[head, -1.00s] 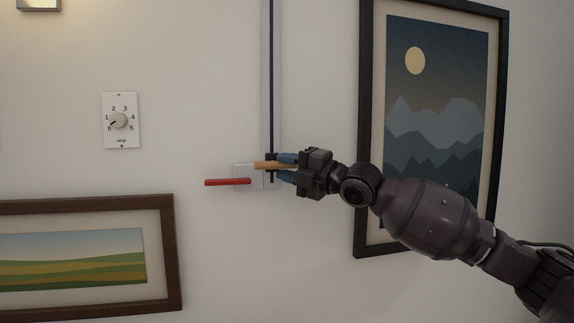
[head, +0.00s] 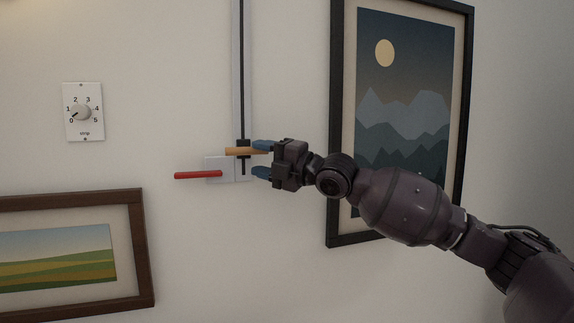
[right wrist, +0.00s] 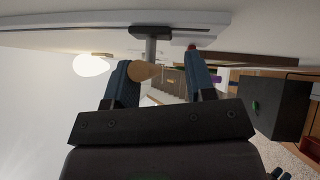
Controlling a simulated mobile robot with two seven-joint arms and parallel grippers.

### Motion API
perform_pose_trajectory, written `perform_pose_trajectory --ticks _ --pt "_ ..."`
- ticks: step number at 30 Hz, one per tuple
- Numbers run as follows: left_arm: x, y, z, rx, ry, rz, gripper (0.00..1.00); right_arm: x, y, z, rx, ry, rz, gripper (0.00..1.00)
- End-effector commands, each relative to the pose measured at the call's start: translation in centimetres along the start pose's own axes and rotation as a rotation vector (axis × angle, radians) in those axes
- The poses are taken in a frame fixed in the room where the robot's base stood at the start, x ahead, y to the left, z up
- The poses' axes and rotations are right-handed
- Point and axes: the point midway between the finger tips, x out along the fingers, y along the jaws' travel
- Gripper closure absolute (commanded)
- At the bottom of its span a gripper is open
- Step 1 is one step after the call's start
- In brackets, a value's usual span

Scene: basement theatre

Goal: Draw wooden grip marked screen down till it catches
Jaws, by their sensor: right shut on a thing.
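The wooden grip (head: 240,151) sticks out from a dark slider in a pale vertical rail (head: 237,80), near the lower end of the rail's slot. My right gripper (head: 262,160) is at the grip from the right and shut on it, with its upper finger along the grip. In the right wrist view the grip's round end (right wrist: 143,70) lies against the left finger, and a gap shows towards the right finger. No screen can be made out in these frames.
A red handle (head: 198,175) juts left, just below the wooden grip, before a light wall plate (head: 214,164). A dial plate (head: 83,111) is on the wall at left. Framed pictures hang at lower left (head: 148,250) and right (head: 335,130).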

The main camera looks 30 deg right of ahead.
Motion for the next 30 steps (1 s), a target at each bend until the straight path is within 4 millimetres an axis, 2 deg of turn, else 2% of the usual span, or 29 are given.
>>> perform_pose_trajectory --ticks 1,15,30 --pt "0.0 0.0 0.1 0.000 -0.001 0.000 0.57 -0.7 -0.6 0.1 0.001 -0.003 -0.014 0.56" --pt "0.1 0.0 -0.1 0.000 0.003 0.001 0.57 -6.1 -0.2 0.0 0.000 -0.002 -0.007 0.56" --pt "0.1 0.0 -1.0 0.001 0.015 0.001 0.57 -9.3 0.0 -0.1 -0.002 0.000 -0.003 0.56"
